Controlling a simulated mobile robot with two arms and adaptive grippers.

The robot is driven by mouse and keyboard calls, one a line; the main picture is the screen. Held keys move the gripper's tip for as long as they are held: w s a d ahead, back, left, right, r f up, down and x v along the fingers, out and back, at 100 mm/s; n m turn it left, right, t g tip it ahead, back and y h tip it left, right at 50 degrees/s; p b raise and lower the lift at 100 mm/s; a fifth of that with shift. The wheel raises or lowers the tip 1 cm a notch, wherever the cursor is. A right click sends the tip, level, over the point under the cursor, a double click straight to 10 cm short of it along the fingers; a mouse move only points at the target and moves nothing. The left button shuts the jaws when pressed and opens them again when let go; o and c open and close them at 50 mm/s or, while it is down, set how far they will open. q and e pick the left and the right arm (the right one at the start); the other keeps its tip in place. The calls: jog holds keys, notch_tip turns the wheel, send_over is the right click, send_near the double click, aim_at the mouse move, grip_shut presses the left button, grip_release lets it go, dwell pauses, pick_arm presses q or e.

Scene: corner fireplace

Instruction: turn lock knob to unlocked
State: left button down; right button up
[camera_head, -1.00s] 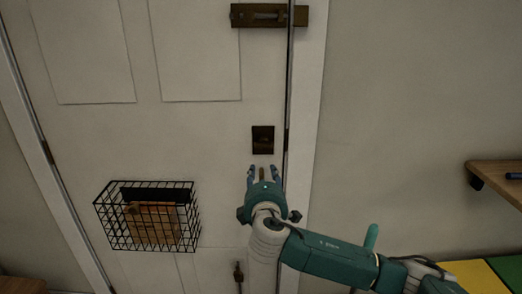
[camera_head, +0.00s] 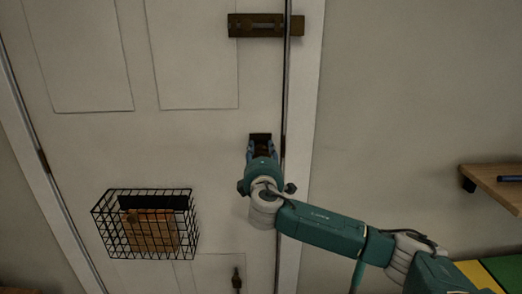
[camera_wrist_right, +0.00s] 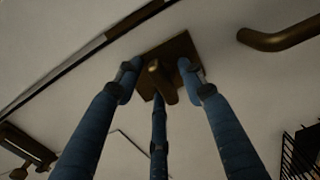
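The lock is a dark brown square plate (camera_head: 260,138) on the pale door, near its right edge; my right gripper partly covers it. In the right wrist view, the plate (camera_wrist_right: 181,50) has a raised, elongated thumb-turn knob (camera_wrist_right: 157,80) at its middle. My right gripper (camera_head: 261,148) is at the lock, its blue fingers pointing toward the plate. In the wrist view, its side fingers (camera_wrist_right: 160,76) are apart on either side of the knob, and another finger shows below it. I cannot tell whether any finger touches the knob. My left gripper is out of view.
A brown slide bolt (camera_head: 258,25) sits higher on the door. A black wire basket (camera_head: 110,230) hangs lower left. A brown curved handle (camera_wrist_right: 278,38) shows in the wrist view. A wooden shelf (camera_head: 500,182) stands out at right. The wall between is clear.

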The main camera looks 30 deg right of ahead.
grip_shut()
dwell(0.3)
